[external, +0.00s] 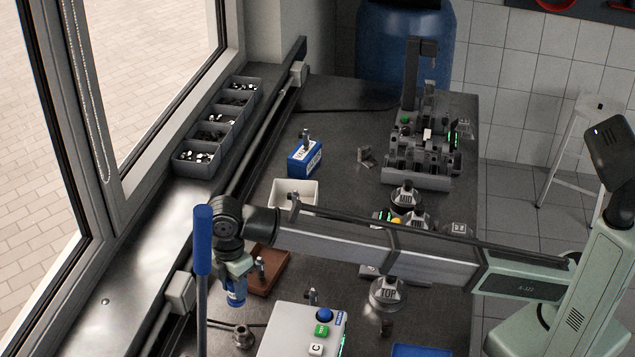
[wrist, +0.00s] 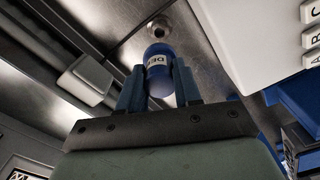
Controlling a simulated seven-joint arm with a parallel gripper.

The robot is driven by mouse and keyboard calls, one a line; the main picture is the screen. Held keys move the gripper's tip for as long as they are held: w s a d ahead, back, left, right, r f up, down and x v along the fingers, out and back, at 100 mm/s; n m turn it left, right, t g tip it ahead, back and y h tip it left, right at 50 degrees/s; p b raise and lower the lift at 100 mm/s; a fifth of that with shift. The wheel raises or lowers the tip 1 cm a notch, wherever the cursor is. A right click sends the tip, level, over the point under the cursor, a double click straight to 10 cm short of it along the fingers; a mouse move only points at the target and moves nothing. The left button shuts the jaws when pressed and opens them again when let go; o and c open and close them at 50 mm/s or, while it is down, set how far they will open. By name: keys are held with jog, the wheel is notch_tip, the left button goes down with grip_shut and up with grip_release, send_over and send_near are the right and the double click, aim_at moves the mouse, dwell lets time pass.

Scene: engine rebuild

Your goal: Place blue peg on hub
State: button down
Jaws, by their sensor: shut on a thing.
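The blue peg (external: 236,298) is a blue cylinder with a white lettered label. It hangs roughly upright under my wrist in the external view. In the wrist view the blue peg (wrist: 158,72) sits between both fingers. My gripper (external: 238,284), also in the wrist view (wrist: 159,82), is shut on it. A round metal piece with a raised centre, apparently the hub (external: 243,338), stands on the bench below and slightly right of the peg. It shows just beyond the peg in the wrist view (wrist: 160,26). The peg appears apart from it; the exact gap is unclear.
A blue-handled lever (external: 202,240) stands close left of my gripper. A white button box (external: 290,340) is right of the hub. A brown block (external: 272,258) with an upright pin lies behind. A white tray (external: 285,185) and blue block (external: 305,158) are farther back.

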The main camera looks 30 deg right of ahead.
jog(key=shift+f, duration=5.25)
jog(key=shift+f, duration=0.15)
jog(key=c, duration=0.8)
grip_release()
notch_tip(320, 180, up, 12)
jog(key=shift+r, duration=0.2)
